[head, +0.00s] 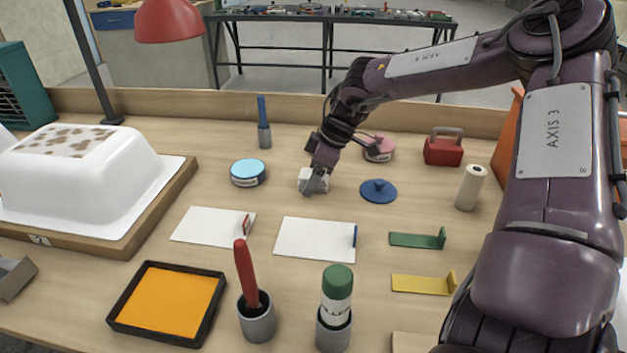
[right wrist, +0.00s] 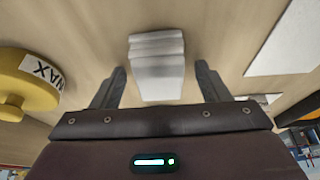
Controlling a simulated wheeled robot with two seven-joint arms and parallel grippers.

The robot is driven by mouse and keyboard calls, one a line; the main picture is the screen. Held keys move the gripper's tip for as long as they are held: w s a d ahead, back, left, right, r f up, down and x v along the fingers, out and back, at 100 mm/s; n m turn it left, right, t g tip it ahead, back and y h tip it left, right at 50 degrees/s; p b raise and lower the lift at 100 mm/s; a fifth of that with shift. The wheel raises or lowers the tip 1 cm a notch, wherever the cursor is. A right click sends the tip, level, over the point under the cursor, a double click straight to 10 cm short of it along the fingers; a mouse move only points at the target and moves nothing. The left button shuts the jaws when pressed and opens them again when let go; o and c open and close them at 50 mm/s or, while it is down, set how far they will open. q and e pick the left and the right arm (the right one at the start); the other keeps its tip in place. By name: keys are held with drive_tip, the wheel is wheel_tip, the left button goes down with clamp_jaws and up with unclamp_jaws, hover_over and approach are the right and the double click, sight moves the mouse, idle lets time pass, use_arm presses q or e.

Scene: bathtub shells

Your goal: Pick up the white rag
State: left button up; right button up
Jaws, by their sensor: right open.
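The white rag (head: 305,174) is a small folded stack lying on the workbench, just behind the white sheets in the head view. My right gripper (head: 318,180) reaches down over it and partly hides it. In the right wrist view, the rag (right wrist: 157,66) lies between the two spread fingers of the gripper (right wrist: 161,75). There is a gap on each side, so the gripper is open and holds nothing. My left gripper is in neither view.
A blue tin (head: 248,172) stands left of the rag, a blue lid (head: 378,191) right, a pink tin (head: 378,148) behind right. A yellow wax tin (right wrist: 22,82) shows beside the gripper in the wrist view. A white tub shell (head: 85,178) fills the left.

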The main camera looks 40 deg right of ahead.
drive_tip(key=c, duration=1.1)
drive_tip(key=shift+o, duration=0.2)
drive_tip(key=shift+r, duration=0.1)
